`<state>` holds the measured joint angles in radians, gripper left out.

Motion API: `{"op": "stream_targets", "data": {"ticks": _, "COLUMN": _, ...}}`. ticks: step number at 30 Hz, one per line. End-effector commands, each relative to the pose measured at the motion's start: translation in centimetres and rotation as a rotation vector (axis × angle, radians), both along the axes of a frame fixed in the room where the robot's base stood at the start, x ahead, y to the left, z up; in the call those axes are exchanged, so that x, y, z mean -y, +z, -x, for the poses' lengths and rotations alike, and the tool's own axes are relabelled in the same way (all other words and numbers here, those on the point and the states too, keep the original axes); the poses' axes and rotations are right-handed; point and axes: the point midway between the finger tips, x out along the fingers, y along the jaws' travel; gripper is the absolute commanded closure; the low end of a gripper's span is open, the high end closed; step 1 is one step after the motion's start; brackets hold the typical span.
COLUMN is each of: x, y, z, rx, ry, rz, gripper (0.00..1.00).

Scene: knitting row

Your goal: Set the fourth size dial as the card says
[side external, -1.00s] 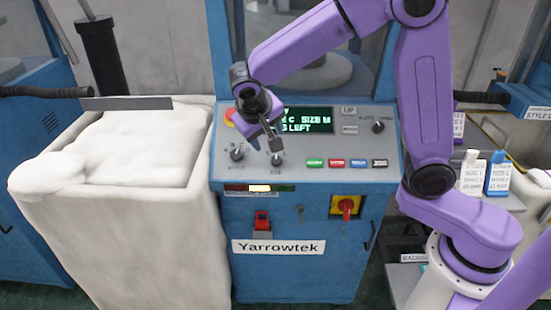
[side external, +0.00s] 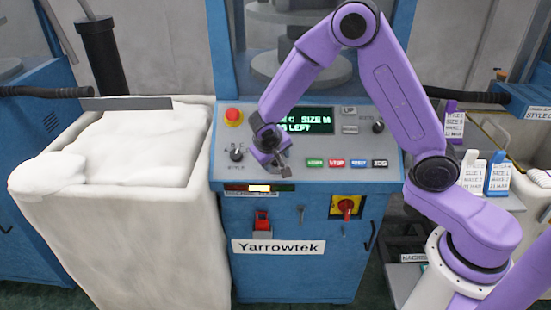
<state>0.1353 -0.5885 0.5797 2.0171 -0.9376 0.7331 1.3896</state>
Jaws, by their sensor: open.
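My gripper (side external: 283,170) is open with its fingertips low on the grey control panel (side external: 385,155) of the machine, left of the green button. It covers the spot of the panel's second lower knob. One knob (side external: 236,155) shows at the panel's lower left and another (side external: 378,127) at its right. I cannot tell which is the fourth size dial. Cards with size text stand at the right: a white one (side external: 472,172), a blue one (side external: 497,174) and a purple one (side external: 454,125).
Several push buttons, among them a red one (side external: 337,163), lie right of my gripper. A red emergency button (side external: 233,117) is at the panel's upper left. A red-yellow switch (side external: 346,207) sits below. A large white bin (side external: 125,235) stands at the left.

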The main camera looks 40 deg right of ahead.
Motion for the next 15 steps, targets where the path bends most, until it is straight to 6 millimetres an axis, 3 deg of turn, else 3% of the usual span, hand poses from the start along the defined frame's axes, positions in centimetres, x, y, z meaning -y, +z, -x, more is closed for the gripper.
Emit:
{"op": "stream_targets", "data": {"ticks": 8, "x": 0.04, "y": -0.13, "z": -0.05, "rx": 0.0, "ry": 0.001, "rz": -0.001, "gripper": 0.44}}
{"op": "stream_targets", "data": {"ticks": 13, "x": 0.04, "y": -0.12, "z": -0.04, "rx": 0.0, "ry": 0.001, "rz": 0.0, "gripper": 0.96}}
{"op": "stream_targets", "data": {"ticks": 15, "x": 0.04, "y": -0.12, "z": -0.03, "rx": 0.0, "ry": 0.001, "rz": 0.0, "gripper": 1.0}}
